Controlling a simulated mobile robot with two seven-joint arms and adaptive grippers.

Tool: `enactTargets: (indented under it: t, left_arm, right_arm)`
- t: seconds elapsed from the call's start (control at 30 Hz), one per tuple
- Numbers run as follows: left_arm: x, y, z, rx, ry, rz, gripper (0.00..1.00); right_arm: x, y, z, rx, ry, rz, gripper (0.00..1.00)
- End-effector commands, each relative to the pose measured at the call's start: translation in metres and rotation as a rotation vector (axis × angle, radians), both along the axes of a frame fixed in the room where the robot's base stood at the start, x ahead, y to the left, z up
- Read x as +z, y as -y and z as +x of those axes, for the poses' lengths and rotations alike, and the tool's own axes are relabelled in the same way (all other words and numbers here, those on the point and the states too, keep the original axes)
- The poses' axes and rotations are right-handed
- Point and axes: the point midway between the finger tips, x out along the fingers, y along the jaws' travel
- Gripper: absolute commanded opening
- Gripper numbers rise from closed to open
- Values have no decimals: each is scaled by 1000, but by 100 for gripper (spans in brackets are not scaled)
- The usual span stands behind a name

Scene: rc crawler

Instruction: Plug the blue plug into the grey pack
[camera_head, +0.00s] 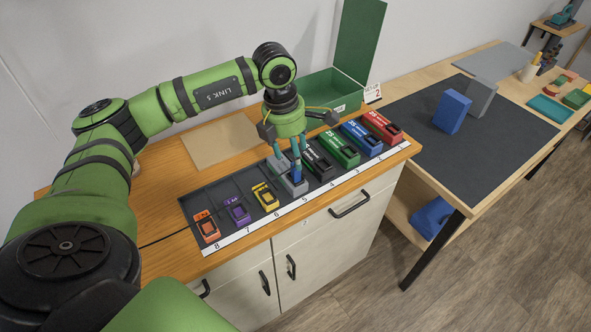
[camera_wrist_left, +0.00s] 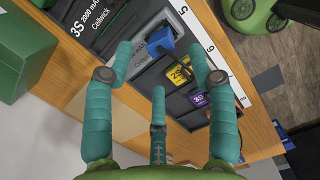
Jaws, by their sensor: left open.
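The grey pack (camera_head: 291,186) lies in the dark tray by number 5, between the black and the yellow packs. It also shows in the wrist view (camera_wrist_left: 187,17). The blue plug (camera_head: 297,173) is at the grey pack's near end, and in the wrist view the plug (camera_wrist_left: 159,41) overlaps the pack's end. I cannot tell whether it is fully seated. My left gripper (camera_head: 293,157) points down just above them. Its teal fingers are spread around the plug with gaps at the sides in the wrist view (camera_wrist_left: 160,66), and they partly hide the pack in the head view.
The numbered tray (camera_head: 190,208) also holds black (camera_head: 317,160), green (camera_head: 340,150), blue (camera_head: 362,138), red (camera_head: 381,127), yellow (camera_head: 265,196), purple (camera_head: 237,212) and orange (camera_head: 207,228) packs. A green open box (camera_head: 333,92) stands behind. A brown mat (camera_head: 218,143) lies bare at the left.

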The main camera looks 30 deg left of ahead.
Motion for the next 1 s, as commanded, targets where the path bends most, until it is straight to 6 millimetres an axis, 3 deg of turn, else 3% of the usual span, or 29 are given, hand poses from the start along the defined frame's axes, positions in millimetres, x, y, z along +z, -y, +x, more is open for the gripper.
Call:
enactTargets:
  t: [0.3, 0.47, 0.7, 0.87, 1.0]
  left_arm:
    - [-39, 3, 3, -3, -5, -5, 57]
    - [-57, 5, 5, -2, -2, -6, 57]
    - [-60, 5, 6, -3, 0, -6, 57]
    - [-60, 5, 6, -3, 1, -7, 8]
    - [-60, 5, 6, -3, 1, -7, 3]
  right_arm:
    - [33, 0, -1, 1, -2, 0, 40]
    - [37, -1, -1, 1, -2, 0, 40]
    - [35, -1, -1, 2, -1, 2, 40]
    - [35, -1, -1, 1, -1, 2, 40]
    - [35, -2, -1, 1, -2, 3, 40]
